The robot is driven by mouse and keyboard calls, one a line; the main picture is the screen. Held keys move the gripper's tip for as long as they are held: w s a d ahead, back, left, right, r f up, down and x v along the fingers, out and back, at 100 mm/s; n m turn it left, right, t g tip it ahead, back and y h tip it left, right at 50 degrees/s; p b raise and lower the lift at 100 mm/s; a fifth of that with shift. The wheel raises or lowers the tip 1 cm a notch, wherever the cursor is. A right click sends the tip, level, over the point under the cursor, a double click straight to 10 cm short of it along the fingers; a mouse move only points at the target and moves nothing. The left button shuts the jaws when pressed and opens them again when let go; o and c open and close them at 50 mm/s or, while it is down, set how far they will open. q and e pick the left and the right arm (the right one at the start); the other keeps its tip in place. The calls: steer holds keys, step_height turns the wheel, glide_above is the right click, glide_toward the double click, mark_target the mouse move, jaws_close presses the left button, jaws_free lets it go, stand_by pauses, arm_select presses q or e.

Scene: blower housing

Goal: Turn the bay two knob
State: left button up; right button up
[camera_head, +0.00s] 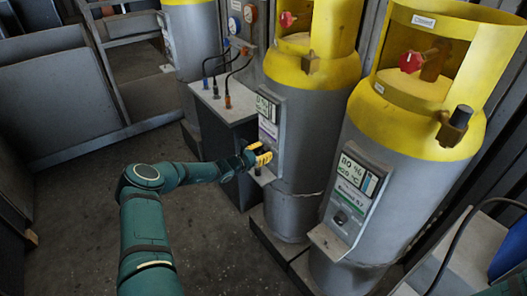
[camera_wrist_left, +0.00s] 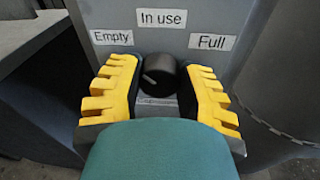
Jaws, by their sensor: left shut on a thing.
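The black knob (camera_wrist_left: 158,75) sits on a grey panel below the labels Empty (camera_wrist_left: 112,37), In use (camera_wrist_left: 162,18) and Full (camera_wrist_left: 212,42). A pale line on its face points to the left, roughly toward the Empty side. My left gripper (camera_wrist_left: 159,85) has its yellow fingers on either side of the knob and is shut on it. In the head view the left gripper (camera_head: 262,156) is at the lower part of the middle cylinder's panel (camera_head: 267,118) and hides the knob. My right gripper is not in view.
The middle cylinder (camera_head: 310,150) stands between a right cylinder (camera_head: 415,140), whose tag reads Closed, and a left one (camera_head: 195,40). A dark cabinet (camera_head: 215,105) with cables stands left of the middle cylinder. The floor (camera_head: 80,190) at left is mostly clear.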

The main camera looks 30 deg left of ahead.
arm_select(q)
steer(key=shift+n+h, duration=0.3)
steer(key=shift+n, duration=0.7)
steer(key=shift+d, duration=0.1)
steer(key=shift+w, duration=0.1)
steer(key=o, duration=1.2)
steer(key=shift+s+a, duration=0.25)
steer(key=shift+s, duration=0.15)
steer(key=v, duration=1.1)
steer(key=shift+s+r, duration=0.1)
steer(key=shift+r, duration=0.1)
steer(key=shift+d, duration=0.1)
